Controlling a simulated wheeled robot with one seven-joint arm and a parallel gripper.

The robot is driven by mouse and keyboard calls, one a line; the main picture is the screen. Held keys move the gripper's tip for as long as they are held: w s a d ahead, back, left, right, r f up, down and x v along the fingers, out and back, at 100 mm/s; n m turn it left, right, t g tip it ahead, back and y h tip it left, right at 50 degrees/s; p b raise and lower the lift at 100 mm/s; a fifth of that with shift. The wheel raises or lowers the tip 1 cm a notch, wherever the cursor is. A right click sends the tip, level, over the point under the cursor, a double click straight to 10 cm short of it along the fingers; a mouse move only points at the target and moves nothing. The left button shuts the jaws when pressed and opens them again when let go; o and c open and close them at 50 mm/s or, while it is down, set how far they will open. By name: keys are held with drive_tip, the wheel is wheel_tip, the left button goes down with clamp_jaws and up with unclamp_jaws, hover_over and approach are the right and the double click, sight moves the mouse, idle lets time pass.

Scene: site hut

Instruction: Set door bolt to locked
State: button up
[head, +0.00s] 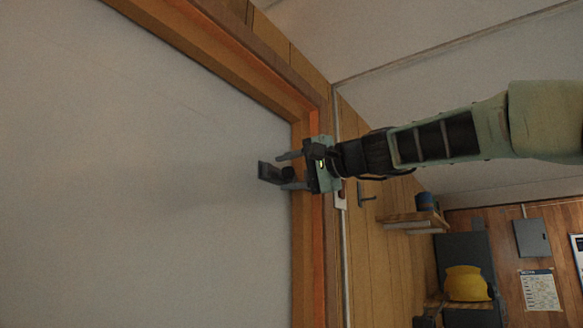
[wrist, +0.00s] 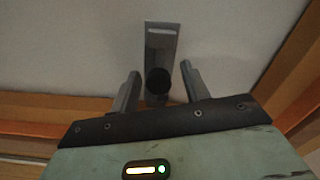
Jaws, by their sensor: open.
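The door bolt (head: 266,172) is a dark grey plate with a round black knob, fixed on the pale door (head: 150,180) near its wooden frame. In the wrist view the bolt plate (wrist: 161,42) stands upright at top centre with a pale slot near its top, and the black knob (wrist: 157,82) is below it. My gripper (head: 281,172) is open, with one finger on each side of the knob. In the wrist view (wrist: 160,73) gaps show between knob and fingers, and the jaws hold nothing. I cannot tell whether the bolt is locked.
The orange-brown door frame (head: 309,240) runs right beside my gripper. The door surface left of the bolt is bare.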

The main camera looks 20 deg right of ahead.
clamp_jaws()
drive_tip(key=w+d, duration=0.1)
drive_tip(key=w+d+b, duration=0.1)
drive_tip(key=shift+d+r, duration=0.2)
drive_tip(key=shift+d, duration=0.2)
unclamp_jaws()
drive_tip(key=shift+s+d, duration=0.1)
drive_tip(key=shift+f, duration=0.1)
